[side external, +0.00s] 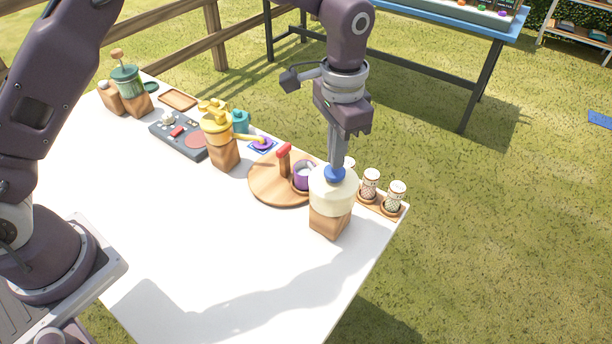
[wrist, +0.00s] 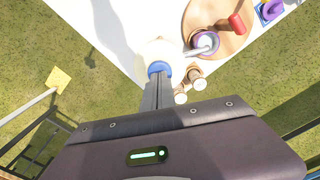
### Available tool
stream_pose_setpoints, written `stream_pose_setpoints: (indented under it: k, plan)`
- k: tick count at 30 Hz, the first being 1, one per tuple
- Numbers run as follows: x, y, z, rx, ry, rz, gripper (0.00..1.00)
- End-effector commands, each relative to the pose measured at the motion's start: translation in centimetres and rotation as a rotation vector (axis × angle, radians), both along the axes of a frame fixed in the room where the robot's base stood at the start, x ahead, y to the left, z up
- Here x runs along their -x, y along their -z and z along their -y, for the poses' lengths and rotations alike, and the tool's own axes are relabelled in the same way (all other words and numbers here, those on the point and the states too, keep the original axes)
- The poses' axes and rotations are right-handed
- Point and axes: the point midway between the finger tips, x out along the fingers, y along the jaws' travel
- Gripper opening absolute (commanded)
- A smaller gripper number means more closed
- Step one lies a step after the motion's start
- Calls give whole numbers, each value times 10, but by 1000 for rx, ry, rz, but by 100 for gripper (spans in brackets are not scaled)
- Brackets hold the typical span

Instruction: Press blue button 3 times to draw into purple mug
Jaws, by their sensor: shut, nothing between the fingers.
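The blue button (side external: 335,174) sits on top of a cream dispenser (side external: 332,192) with a wooden base, near the table's right end. My gripper (side external: 337,164) is shut and points down, its fingertips at the top of the blue button. In the wrist view the fingertips (wrist: 158,80) also overlap the blue button (wrist: 158,68), and whether they touch or press it is hard to tell. The purple mug (side external: 302,176) stands on a round wooden board (side external: 262,190) behind and left of the dispenser, partly hidden by it. In the wrist view a spout reaches over the mug (wrist: 207,40).
A red-topped wooden post (side external: 284,160) stands on the board. A yellow dispenser (side external: 218,140), a dark panel (side external: 180,136) and a green-topped grinder (side external: 128,85) stand left. The white table's front (side external: 190,240) is clear.

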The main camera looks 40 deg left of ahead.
Motion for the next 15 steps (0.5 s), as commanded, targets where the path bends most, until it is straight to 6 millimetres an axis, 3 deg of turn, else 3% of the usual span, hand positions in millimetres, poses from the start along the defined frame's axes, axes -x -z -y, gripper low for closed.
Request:
stream_pose_setpoints:
  k: [15]
  plan:
    - [0,19,0,-1,0,-2,0]
